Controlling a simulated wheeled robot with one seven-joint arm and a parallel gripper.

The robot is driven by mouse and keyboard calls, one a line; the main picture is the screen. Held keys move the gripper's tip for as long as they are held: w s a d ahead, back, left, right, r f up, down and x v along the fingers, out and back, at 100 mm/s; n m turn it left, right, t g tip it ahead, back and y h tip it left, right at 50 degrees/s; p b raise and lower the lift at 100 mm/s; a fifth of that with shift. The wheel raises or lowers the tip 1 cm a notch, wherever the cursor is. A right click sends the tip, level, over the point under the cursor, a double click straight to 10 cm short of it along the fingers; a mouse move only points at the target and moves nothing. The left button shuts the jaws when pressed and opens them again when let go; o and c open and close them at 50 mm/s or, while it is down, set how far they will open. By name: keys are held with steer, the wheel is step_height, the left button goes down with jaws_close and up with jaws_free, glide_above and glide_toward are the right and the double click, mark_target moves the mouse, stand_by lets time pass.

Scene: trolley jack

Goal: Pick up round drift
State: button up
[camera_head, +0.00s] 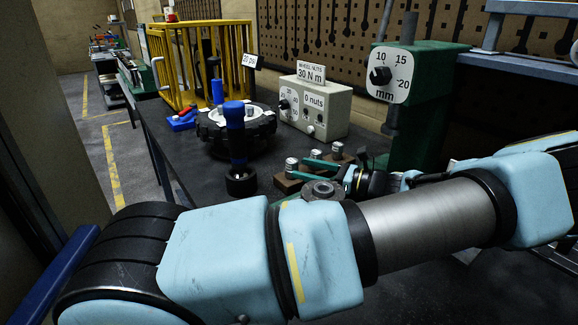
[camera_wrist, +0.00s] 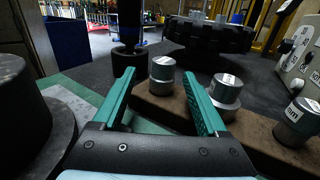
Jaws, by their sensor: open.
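Several short metal pegs with white labels stand on a brown wooden block (camera_head: 286,185); I cannot read the labels or tell which peg is the round drift. In the wrist view, one peg (camera_wrist: 162,74) stands upright beyond and between my fingertips. A second peg (camera_wrist: 225,93) with a wider base stands just right of my right finger, and a third (camera_wrist: 297,121) is farther right. In the head view the pegs show in a row, the nearest (camera_head: 291,164) at the left. My gripper (camera_wrist: 160,88) is open and empty, low over the block; it also shows in the head view (camera_head: 303,170).
A dark round part (camera_wrist: 32,120) stands close left of my gripper. A blue-handled tool (camera_head: 236,130) stands upright beyond the block, before a black round fixture (camera_head: 215,135). A beige control box (camera_head: 315,105) and green press (camera_head: 415,110) stand behind. Bare bench lies left.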

mark_target(285, 175)
steer(key=shift+p+x, duration=0.35)
steer(key=shift+x, duration=0.9)
steer(key=p+x, duration=0.1)
steer(key=x, duration=0.1)
steer(key=r+p+x, duration=0.1)
steer(key=p+x, duration=0.1)
steer(key=shift+w, duration=0.25)
steer(key=shift+w+a+f, duration=0.15)
steer(key=shift+w+a, duration=0.05)
steer(key=shift+a, duration=0.1)
jaws_close()
